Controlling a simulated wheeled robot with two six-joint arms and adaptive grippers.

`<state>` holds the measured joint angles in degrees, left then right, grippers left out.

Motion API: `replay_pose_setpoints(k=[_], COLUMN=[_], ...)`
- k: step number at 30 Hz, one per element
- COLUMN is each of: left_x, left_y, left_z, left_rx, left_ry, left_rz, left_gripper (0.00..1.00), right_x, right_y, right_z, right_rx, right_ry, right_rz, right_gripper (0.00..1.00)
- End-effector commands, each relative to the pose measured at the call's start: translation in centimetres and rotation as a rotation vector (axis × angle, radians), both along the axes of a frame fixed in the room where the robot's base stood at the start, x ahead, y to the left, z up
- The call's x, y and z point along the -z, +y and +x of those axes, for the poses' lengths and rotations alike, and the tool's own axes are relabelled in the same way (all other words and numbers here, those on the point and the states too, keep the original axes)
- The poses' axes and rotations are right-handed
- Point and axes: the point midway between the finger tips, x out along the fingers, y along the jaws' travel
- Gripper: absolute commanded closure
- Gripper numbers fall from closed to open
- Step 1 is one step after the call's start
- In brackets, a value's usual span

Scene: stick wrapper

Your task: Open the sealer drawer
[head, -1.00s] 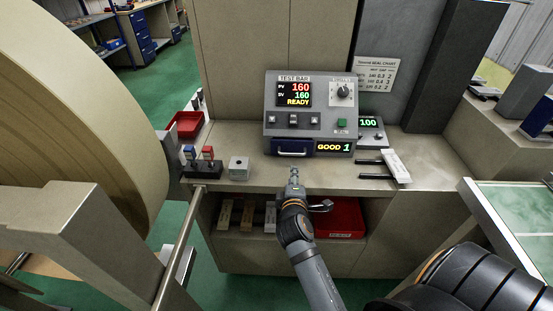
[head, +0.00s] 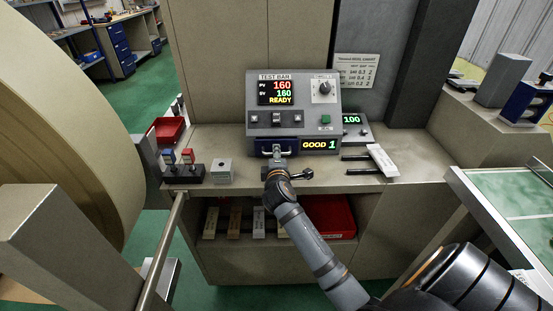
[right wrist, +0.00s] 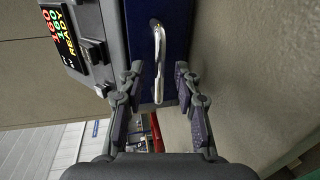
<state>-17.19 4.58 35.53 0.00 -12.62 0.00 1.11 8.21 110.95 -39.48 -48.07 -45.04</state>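The sealer (head: 292,108) is a grey box with a lit READY display, standing on the bench. Its dark blue drawer (head: 262,147) with a silver handle is low on its front, flush with the housing. The right wrist view shows the drawer front (right wrist: 176,30) and the handle (right wrist: 158,62) close up. My right gripper (head: 277,160) is at the handle. In the right wrist view my right gripper (right wrist: 159,72) is open, with one finger on each side of the handle and a gap on both sides. My left gripper is not in view.
A block with red and blue levers (head: 184,172) and a small grey block (head: 223,171) stand left on the bench. A white bar with black rods (head: 381,160) lies right. A red bin (head: 338,215) is on the shelf below. A large roll (head: 60,130) fills the left.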

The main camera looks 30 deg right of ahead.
Motion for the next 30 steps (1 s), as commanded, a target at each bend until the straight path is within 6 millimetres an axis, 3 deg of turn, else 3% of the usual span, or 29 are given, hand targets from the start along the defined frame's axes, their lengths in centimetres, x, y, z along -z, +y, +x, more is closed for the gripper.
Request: replay_pose_setpoints(k=[5,12,30], left_x=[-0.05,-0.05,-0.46], left_y=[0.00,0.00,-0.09], left_z=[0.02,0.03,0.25], left_rx=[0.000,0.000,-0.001], left_ry=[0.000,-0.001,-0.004], left_rz=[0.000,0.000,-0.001], left_gripper=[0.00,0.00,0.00], right_x=[-0.03,-0.03,-0.02], right_y=[0.01,0.03,0.03], right_z=[-0.01,-0.02,-0.06], right_rx=[0.000,0.000,0.000], right_ry=[0.000,0.000,0.003], right_rz=[0.000,0.000,0.002], right_gripper=[0.69,1.00,1.00])
